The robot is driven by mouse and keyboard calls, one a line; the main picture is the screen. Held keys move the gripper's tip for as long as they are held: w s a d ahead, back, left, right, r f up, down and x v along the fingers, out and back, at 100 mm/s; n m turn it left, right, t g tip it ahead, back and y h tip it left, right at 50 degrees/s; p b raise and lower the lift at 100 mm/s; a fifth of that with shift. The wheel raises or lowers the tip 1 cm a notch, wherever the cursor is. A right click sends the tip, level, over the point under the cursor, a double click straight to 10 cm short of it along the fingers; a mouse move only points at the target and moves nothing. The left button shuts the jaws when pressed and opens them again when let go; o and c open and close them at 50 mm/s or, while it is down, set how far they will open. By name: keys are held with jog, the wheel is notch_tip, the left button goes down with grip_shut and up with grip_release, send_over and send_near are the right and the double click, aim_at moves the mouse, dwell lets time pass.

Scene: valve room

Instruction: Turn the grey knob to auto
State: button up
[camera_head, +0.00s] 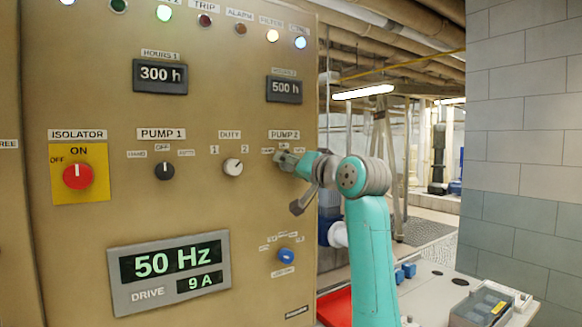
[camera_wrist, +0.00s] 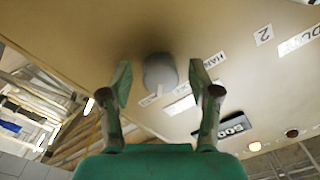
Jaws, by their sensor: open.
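The grey knob (camera_wrist: 160,70) sits on the tan panel below the PUMP 2 label (camera_head: 284,134). In the wrist view it is a plain round shape in shadow; I cannot tell where it points. Small labels lie around it, one reading HAND (camera_wrist: 212,61); the others are too blurred to read. My gripper (camera_wrist: 161,84) is open, one finger on each side of the knob with gaps visible. I cannot tell how deep the fingertips reach. In the head view my gripper (camera_head: 290,163) is at the panel and covers most of the knob.
Left of my gripper are the white DUTY knob (camera_head: 233,167), the black PUMP 1 knob (camera_head: 164,170) and the red isolator (camera_head: 77,175). A blue knob (camera_head: 286,256) is below. The 500 h display (camera_head: 284,89) is above. A block wall (camera_head: 520,150) stands right.

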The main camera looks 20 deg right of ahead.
jog(key=v, duration=1.2)
